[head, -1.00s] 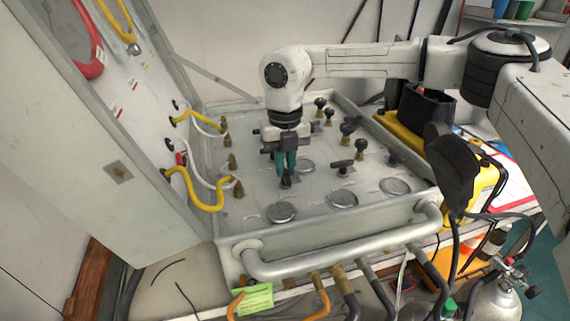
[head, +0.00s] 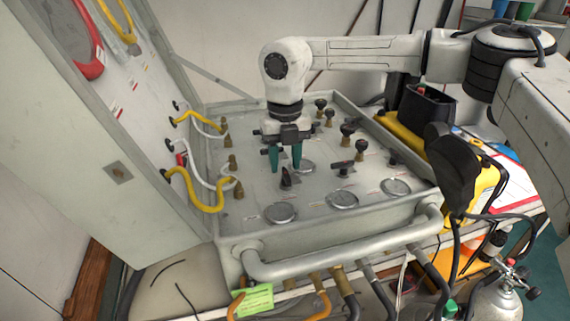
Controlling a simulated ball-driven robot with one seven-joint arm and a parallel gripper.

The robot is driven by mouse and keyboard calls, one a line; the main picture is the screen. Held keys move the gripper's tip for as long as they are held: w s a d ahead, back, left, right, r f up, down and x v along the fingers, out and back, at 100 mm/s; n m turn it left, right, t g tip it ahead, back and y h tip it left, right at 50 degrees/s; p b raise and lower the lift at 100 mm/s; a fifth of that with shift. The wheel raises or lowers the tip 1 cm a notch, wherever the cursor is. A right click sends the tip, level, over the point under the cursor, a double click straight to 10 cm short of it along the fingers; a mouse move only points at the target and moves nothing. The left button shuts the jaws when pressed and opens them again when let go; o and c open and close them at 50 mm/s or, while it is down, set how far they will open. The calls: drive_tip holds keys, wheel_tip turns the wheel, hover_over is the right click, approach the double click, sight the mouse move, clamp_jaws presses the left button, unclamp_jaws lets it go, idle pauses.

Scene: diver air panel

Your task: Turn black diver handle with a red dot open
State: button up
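A small black handle (head: 286,178) stands on the grey air panel (head: 258,195), just behind the front left round gauge. A red dot on it is too small to make out. My gripper (head: 285,168) points down just above and behind this handle. Its two green fingers are spread apart with nothing between them, and the handle shows in front of the gap. Another black handle (head: 343,167) with a reddish mark lies to the right. Several black knobs, one of them here (head: 347,130), stand farther back on the panel.
Round gauges (head: 281,212) line the panel's front. A thick metal rail (head: 340,254) runs along the front edge. Yellow hoses (head: 205,198) and brass fittings (head: 238,189) are at the left, below the open lid (head: 95,130). A yellow and black case (head: 470,175) stands at the right.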

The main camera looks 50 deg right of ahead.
sight(285, 171)
wheel_tip(285, 171, up, 9)
drive_tip(key=shift+r+b, duration=0.15)
drive_tip(key=shift+b, duration=0.2)
idle(2.2)
